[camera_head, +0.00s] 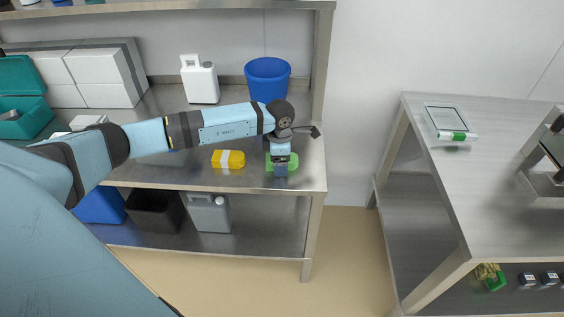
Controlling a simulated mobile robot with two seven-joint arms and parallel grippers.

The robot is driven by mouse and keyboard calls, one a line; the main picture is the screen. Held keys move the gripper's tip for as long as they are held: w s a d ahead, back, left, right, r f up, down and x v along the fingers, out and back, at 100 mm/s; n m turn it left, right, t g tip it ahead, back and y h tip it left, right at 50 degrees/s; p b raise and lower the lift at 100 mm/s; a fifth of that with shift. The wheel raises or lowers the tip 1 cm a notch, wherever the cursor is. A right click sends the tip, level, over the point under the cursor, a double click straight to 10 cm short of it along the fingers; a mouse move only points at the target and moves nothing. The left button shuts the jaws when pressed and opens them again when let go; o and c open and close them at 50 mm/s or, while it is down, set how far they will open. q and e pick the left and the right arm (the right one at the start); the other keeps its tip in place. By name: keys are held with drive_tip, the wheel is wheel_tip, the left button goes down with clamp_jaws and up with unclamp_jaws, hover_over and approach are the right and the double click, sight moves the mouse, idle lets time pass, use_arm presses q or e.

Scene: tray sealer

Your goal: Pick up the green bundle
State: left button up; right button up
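The green bundle (294,161) lies on the metal shelf at its front right, partly hidden under my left gripper. My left arm reaches in from the left across the shelf. My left gripper (281,170) points down over the middle of the green bundle. Its fingers are too small and covered to show whether they are open or shut, or whether they touch the bundle. My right gripper is not in view.
A yellow bundle (220,159) with a white band lies left of the green one. A blue bucket (268,80) and a white canister (200,80) stand behind. A shelf post (320,70) rises at the right. A metal table (490,200) stands farther right.

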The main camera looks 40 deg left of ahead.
use_arm(q)
drive_tip(key=c, duration=1)
drive_tip(key=shift+c, duration=0.2)
drive_tip(key=shift+r, duration=0.15)
